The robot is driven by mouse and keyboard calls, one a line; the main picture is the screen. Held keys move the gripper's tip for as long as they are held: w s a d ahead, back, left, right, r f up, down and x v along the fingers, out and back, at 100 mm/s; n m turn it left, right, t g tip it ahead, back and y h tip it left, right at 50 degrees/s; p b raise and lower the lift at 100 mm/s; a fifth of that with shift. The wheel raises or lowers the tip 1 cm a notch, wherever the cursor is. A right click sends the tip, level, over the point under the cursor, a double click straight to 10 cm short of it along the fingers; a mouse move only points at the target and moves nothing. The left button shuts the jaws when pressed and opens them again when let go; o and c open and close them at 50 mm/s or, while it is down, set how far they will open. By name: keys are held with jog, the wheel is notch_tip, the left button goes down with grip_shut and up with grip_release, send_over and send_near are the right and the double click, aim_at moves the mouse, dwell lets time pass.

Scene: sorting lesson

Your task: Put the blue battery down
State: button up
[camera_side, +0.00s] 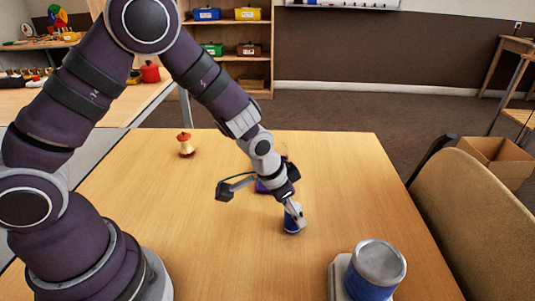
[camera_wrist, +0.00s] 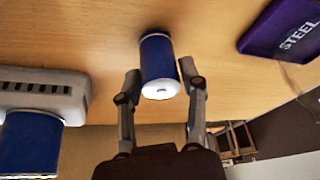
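The blue battery (camera_side: 291,224) is between the fingers of my gripper (camera_side: 295,210), low over the wooden table in the side view. I cannot tell whether its lower end touches the table. In the wrist view the blue battery (camera_wrist: 157,58) shows its blue side and pale end. The fingers of my gripper (camera_wrist: 160,80) lie against its left and right sides, shut on it. One finger covers part of it in the side view.
A purple tray marked STEEL (camera_wrist: 285,30) is mostly hidden behind my gripper in the side view.

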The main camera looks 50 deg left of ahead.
jog(key=shift+o, duration=1.4)
jog(key=shift+r, duration=0.1)
jog(key=v, duration=1.2)
jog(key=s+a+r+n, duration=0.1)
jog(key=s+a+r, duration=0.1)
jog(key=s, duration=0.3)
jog(key=s+a+r+n+t+y, duration=0.1)
jog(key=s+a+r+n, duration=0.1)
jog(key=s+r, duration=0.3)
jog(key=shift+a+n, duration=0.3)
jog(key=shift+a, duration=0.55)
